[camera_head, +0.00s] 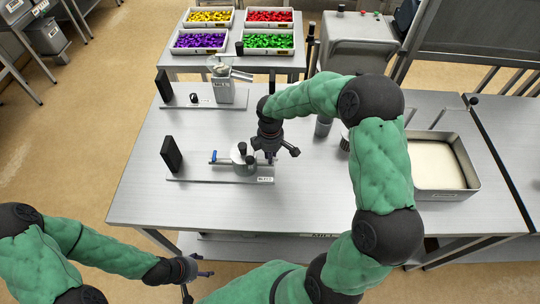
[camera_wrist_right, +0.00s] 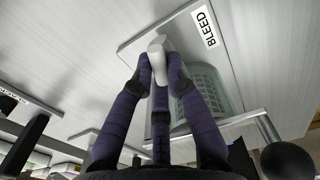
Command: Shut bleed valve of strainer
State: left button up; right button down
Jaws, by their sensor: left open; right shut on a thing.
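The strainer (camera_head: 243,158) is a pale round unit with a black knob on top, on a grey base plate (camera_head: 200,173) labelled BLEED. Its clear ribbed body (camera_wrist_right: 205,88) shows behind my fingers in the right wrist view. A small blue handle (camera_head: 213,157) is at its left side. My right gripper (camera_head: 277,153) is at the strainer's right side. In the right wrist view its fingers (camera_wrist_right: 160,75) are shut on a pale lever-like piece, seemingly the bleed valve handle (camera_wrist_right: 156,48), beside the BLEED label. My left gripper (camera_head: 198,281) is open and empty, off the table's front edge.
A black upright block (camera_head: 172,154) stands at the plate's left end. A second similar station (camera_head: 222,90) stands behind. A tray of pale material (camera_head: 436,165) sits at right. Bins of coloured pieces (camera_head: 268,41) are on a back table. The table's front left is clear.

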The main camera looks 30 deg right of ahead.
jog(key=m+b, duration=0.1)
jog(key=m, duration=0.3)
jog(key=shift+d+m, duration=0.1)
jog(key=shift+m, duration=0.2)
jog(key=m+b, duration=0.1)
jog(key=m, duration=0.2)
jog(key=shift+s+m, duration=0.1)
jog(key=shift+m, duration=0.2)
jog(key=m+b, duration=0.1)
jog(key=m, duration=0.3)
jog(key=shift+s, duration=0.1)
jog(key=shift+m+b, duration=0.4)
jog(key=shift+m, duration=1.2)
jog(key=c, duration=1.1)
grip_release()
